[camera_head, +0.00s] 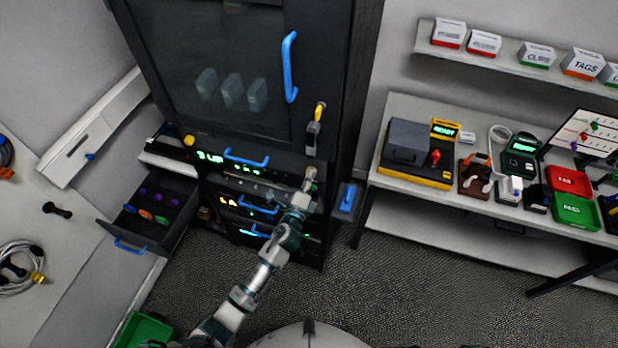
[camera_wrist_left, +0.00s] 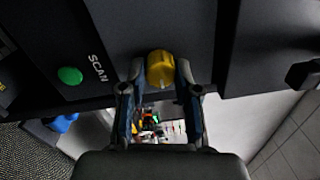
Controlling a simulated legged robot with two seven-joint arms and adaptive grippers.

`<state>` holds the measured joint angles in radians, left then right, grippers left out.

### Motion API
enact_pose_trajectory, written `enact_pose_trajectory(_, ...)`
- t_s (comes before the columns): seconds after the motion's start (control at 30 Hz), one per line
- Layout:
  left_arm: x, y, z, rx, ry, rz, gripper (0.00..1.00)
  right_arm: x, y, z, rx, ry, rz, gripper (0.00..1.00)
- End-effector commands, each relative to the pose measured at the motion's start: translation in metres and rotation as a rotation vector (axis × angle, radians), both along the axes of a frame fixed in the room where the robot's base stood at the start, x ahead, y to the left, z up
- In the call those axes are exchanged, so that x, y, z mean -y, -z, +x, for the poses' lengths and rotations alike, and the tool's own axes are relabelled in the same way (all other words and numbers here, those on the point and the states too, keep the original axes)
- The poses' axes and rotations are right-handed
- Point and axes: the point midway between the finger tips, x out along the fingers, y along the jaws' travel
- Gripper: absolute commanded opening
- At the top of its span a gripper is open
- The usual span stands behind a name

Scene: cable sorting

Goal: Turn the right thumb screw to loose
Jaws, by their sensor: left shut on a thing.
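The right thumb screw is a yellow round knob (camera_wrist_left: 160,70) on the dark front panel in the left wrist view. My left gripper (camera_wrist_left: 160,76) has one finger on each side of it and is shut on it. In the head view my left gripper (camera_head: 308,184) reaches the right end of the rack's front panel and mostly hides this screw. Another yellow thumb screw (camera_head: 188,140) shows at the panel's left end. I cannot tell from the picture how far the held screw is turned. My right gripper is not in view.
The dark cabinet (camera_head: 365,60) has a glass door with a blue handle (camera_head: 290,67). An open drawer (camera_head: 150,212) holds coloured plugs at the left. A bench (camera_head: 400,108) with devices stands right. A green SCAN button (camera_wrist_left: 70,75) lies left of the screw in the wrist view.

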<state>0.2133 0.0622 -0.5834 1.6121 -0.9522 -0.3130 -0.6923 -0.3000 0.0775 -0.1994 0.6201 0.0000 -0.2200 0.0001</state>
Motion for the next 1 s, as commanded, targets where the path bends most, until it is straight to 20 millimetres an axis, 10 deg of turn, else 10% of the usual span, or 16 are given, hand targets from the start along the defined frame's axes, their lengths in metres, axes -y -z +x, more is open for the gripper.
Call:
enact_pose_trajectory(0.03,0.0,0.009,-0.002,-0.014,0.001,0.006,0.0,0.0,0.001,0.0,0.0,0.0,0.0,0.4)
enact_pose_trajectory(0.07,0.0,0.009,-0.002,-0.014,0.001,0.006,0.37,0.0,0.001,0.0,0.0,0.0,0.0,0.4)
enact_pose_trajectory(0.17,0.0,0.008,-0.002,-0.013,0.001,0.005,0.57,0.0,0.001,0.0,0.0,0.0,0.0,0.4)
enact_pose_trajectory(0.57,-0.003,0.004,-0.011,-0.005,0.001,0.002,0.57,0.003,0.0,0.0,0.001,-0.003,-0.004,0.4)
enact_pose_trajectory(1.0,-0.03,0.011,-0.096,-0.011,0.001,0.003,0.57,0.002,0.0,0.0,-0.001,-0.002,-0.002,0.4)
